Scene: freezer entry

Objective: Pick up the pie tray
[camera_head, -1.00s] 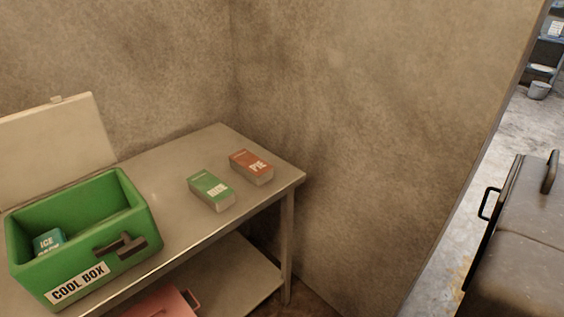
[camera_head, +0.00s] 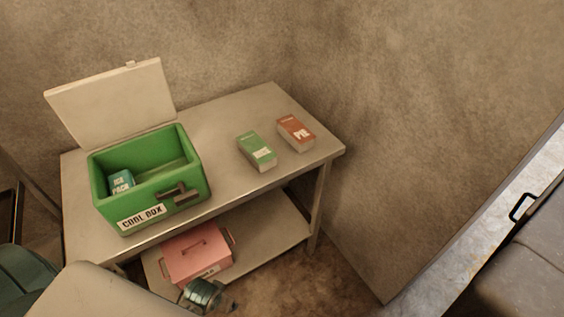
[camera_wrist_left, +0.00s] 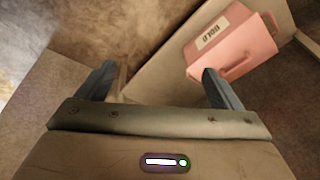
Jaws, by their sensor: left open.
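The pie tray (camera_head: 296,133) is a small orange-brown box labelled PIE, lying on the metal table top near its right end in the head view. A similar green box (camera_head: 257,151) lies just left of it. My left gripper (camera_wrist_left: 157,82) is open and empty in the left wrist view, with a finger on each side. It is low, near the lower shelf and the pink box, away from the pie tray. In the head view my left arm comes in at the lower left, and its fingers are hard to make out. My right gripper is not in view.
An open green cool box (camera_head: 190,208) with an ice pack (camera_head: 121,182) inside stands on the table's left part. A pink lidded box (camera_head: 197,254) sits on the lower shelf (camera_head: 270,236). Walls close off the back and right. A dark padded object (camera_head: 540,250) is at far right.

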